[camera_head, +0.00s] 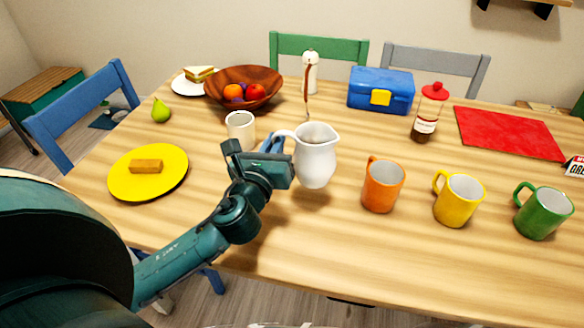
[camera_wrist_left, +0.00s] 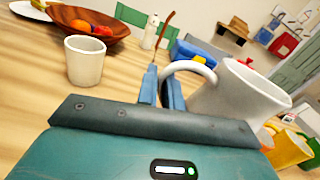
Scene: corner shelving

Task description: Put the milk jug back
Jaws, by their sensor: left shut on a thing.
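The white milk jug (camera_head: 315,158) is near the middle of the wooden table in the head view, its handle pointing left. My left gripper (camera_head: 276,146) comes in from the left and is shut on the jug's handle. In the left wrist view the two blue fingertips (camera_wrist_left: 162,88) close around the handle, and the white jug (camera_wrist_left: 240,95) leans in the picture to their right. I cannot tell whether the jug's base touches the table. My right gripper is not in view.
A cream cup (camera_head: 241,129) stands just left of the jug. Orange (camera_head: 383,187), yellow (camera_head: 458,202) and green (camera_head: 543,213) mugs stand to the right. A fruit bowl (camera_head: 215,92), blue box (camera_head: 380,92) and syrup bottle (camera_head: 428,112) stand behind. The red mat (camera_head: 508,133) is bare.

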